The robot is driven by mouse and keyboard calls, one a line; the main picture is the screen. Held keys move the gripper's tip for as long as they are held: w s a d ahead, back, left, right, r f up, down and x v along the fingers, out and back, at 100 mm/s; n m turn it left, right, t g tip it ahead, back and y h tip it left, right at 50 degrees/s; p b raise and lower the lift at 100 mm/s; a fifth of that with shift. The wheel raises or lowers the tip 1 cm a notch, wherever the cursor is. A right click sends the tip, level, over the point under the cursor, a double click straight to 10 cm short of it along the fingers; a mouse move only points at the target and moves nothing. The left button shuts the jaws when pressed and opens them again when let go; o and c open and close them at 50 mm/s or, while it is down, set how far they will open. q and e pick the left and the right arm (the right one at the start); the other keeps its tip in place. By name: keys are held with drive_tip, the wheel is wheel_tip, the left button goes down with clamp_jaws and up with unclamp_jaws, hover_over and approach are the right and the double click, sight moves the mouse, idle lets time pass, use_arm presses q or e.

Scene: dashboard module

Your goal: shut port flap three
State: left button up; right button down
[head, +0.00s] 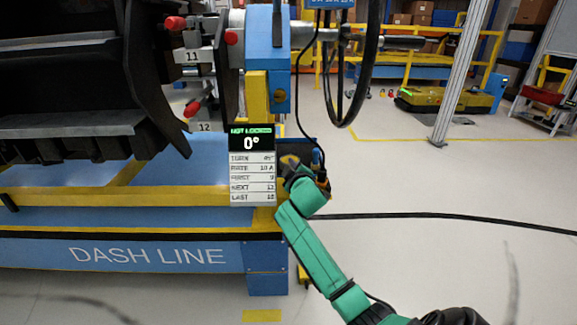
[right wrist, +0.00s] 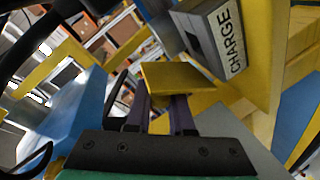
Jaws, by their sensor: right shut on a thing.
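My right arm, green, reaches up from the bottom of the head view to the blue stand. My right gripper (head: 292,165) is beside the display panel, its fingertips hard to make out there. In the right wrist view my right gripper (right wrist: 160,108) is shut on a yellow block (right wrist: 182,78). Beside the block is a grey box (right wrist: 222,35) lettered CHARGE. I cannot tell whether the yellow block belongs to a port flap, and no flap marked three can be made out. My left gripper is not in view.
The display panel (head: 252,165) reads 0° and hangs left of my right gripper. A black dashboard module (head: 75,75) fills the upper left above the blue and yellow DASH LINE bench (head: 150,255). Red knobs (head: 175,23) stick out near it. A dark cable (head: 440,217) crosses open floor at right.

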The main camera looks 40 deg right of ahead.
drive_tip(key=shift+s+d+m+t+p, duration=0.2)
drive_tip(key=shift+m+p, duration=0.1)
drive_tip(key=shift+m, duration=0.2)
drive_tip(key=shift+s+d+m+t+p, duration=0.15)
drive_tip(key=shift+m+p, duration=0.15)
drive_tip(key=shift+m, duration=0.2)
drive_tip(key=shift+s+d+f+m+t+y+p, duration=0.2)
drive_tip(key=shift+m+p, duration=0.1)
drive_tip(key=shift+m, duration=0.3)
drive_tip(key=shift+s+d+f+m+t+y+p, duration=0.15)
drive_tip(key=shift+d+m+p, duration=0.1)
drive_tip(key=shift+m, duration=0.35)
drive_tip(key=m, duration=0.2)
drive_tip(key=t+p, duration=0.1)
drive_tip(key=shift+s+d+f+m, duration=0.2)
drive_tip(key=shift+d+f+m, duration=0.1)
drive_tip(key=shift+m, duration=0.1)
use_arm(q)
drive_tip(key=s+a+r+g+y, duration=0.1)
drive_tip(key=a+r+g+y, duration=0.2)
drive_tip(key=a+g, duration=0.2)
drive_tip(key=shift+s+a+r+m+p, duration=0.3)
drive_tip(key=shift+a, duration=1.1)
use_arm(e)
drive_tip(key=shift+s+d+f+m, duration=0.1)
drive_tip(key=shift+f+m, duration=0.1)
drive_tip(key=shift+m, duration=0.35)
drive_tip(key=shift+s+d+f+m, duration=0.1)
drive_tip(key=shift+f+m, duration=0.05)
drive_tip(key=shift+m, duration=0.4)
